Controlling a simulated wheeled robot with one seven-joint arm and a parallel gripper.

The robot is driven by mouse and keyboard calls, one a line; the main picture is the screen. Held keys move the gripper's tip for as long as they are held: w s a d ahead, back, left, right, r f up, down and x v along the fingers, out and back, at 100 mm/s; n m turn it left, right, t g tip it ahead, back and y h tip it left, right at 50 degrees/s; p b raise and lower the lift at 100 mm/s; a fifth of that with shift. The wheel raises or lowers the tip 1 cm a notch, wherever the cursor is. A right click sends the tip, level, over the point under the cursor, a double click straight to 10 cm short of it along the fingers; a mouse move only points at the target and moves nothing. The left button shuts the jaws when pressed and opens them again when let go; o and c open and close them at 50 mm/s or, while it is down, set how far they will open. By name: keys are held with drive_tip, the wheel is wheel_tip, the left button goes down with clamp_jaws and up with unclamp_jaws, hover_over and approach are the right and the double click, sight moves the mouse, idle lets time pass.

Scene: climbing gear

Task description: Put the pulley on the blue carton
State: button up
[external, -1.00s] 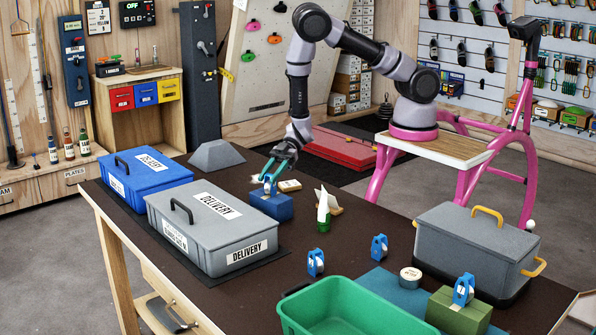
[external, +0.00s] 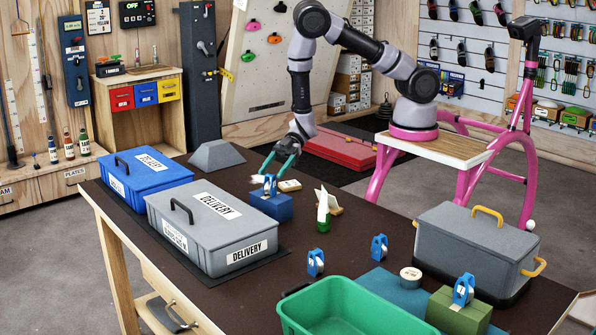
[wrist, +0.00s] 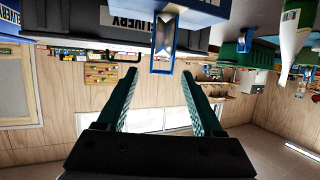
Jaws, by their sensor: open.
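A blue pulley (external: 270,184) with a pale wheel stands upright on top of the blue carton (external: 272,207), at the far side of the dark table. My gripper (external: 274,170) is open and empty, just behind and above that pulley, apart from it. In the wrist view, which looks upside down, the pulley (wrist: 165,38) shows beyond the gap between the spread green fingers (wrist: 159,78). Other blue pulleys stand on the table, one near the green bin (external: 316,262) and one farther right (external: 379,247). Another pulley (external: 463,289) sits on a green carton (external: 456,314).
A grey delivery box (external: 213,225) and a blue lidded box (external: 147,172) stand left of the blue carton. A green-and-white bottle (external: 323,210) is to its right. A green bin (external: 345,310) and a grey handled box (external: 470,250) occupy the front right.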

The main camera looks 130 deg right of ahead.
drive_tip(key=v, duration=0.9)
drive_tip(key=s+a+r+n+g+y, duration=0.2)
drive_tip(key=a+r+n+g+y, duration=0.15)
drive_tip(key=a+r+n, duration=0.9)
drive_tip(key=s+a+r+n+g+y, duration=0.25)
drive_tip(key=a+r+n+g, duration=0.4)
drive_tip(key=n, duration=1.15)
drive_tip(key=s+a+r+n+t+h, duration=0.2)
drive_tip(key=s+r+n+h, duration=0.2)
drive_tip(key=n, duration=1.2)
drive_tip(key=s+a+r+n+t+h, duration=0.2)
drive_tip(key=s+r+n+h, duration=0.3)
drive_tip(key=n, duration=1.2)
drive_tip(key=a+v, duration=0.1)
drive_tip(key=v, duration=0.6)
drive_tip(key=shift+a+r, duration=0.3)
drive_tip(key=shift+r, duration=0.25)
